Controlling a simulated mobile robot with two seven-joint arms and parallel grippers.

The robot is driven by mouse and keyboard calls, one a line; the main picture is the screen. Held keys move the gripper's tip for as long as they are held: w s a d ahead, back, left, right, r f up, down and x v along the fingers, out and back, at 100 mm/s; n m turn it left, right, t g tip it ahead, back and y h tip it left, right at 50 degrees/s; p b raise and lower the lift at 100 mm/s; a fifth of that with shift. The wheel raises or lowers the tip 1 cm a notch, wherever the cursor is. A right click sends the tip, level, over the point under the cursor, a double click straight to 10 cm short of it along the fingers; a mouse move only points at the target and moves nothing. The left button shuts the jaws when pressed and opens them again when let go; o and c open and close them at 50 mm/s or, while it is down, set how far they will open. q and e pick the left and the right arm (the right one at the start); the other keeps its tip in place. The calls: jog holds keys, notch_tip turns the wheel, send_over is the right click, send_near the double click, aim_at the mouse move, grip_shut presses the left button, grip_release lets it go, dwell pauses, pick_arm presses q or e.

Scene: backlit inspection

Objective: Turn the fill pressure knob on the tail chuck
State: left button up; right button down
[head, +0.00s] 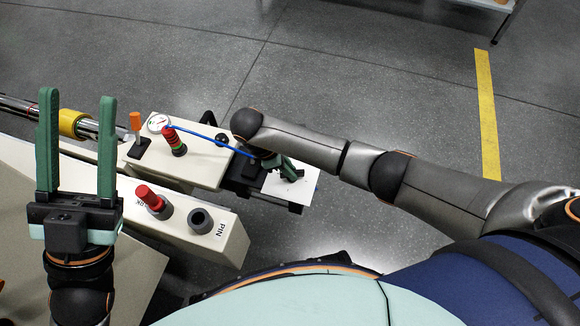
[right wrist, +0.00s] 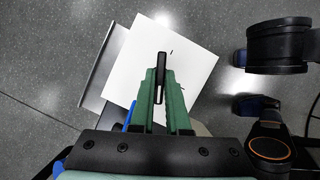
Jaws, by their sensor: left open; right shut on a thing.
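The cream tail chuck housing (head: 196,172) stands left of centre in the head view, with a white plate (head: 304,186) at its right end. My right gripper (head: 290,172) is over this plate. In the right wrist view, its green fingers (right wrist: 161,92) are shut on a narrow black bar-shaped knob (right wrist: 161,64), above the white plate (right wrist: 193,70). The knob's base is hidden, and I cannot tell its turn angle from a mark. My left gripper (head: 77,100) is open and empty, fingers pointing up the picture, left of the housing.
A blue hose (head: 205,138) runs toward my right gripper. A red button (head: 149,196) and grey socket (head: 200,220) sit in front.

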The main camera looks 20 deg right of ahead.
pick_arm(q)
jog(key=shift+r+p, duration=0.5)
jog(key=shift+r, duration=0.05)
pick_arm(e)
jog(key=shift+w+m+g+y, duration=0.1)
jog(key=shift+m+g+y, duration=0.45)
jog(key=shift+m, duration=1.65)
jog(key=shift+g, duration=0.25)
pick_arm(q)
jog(key=shift+a, duration=0.1)
pick_arm(e)
jog(key=c, duration=0.9)
grip_release()
jog(key=shift+w+a+r, duration=0.15)
jog(key=shift+r, duration=0.3)
jog(key=p+v, duration=0.2)
jog(key=v, duration=0.3)
pick_arm(q)
jog(key=w+a+f+n+g+y+p, duration=0.1)
jog(key=w+f+n+y, duration=0.4)
jog(key=w+f+y, duration=0.1)
notch_tip(320, 180, down, 2)
jog(key=shift+n+y, duration=0.3)
jog(key=shift+y, duration=0.4)
pick_arm(e)
jog(key=v, duration=0.6)
jog(key=shift+a+r, duration=0.15)
jog(key=shift+a, duration=0.1)
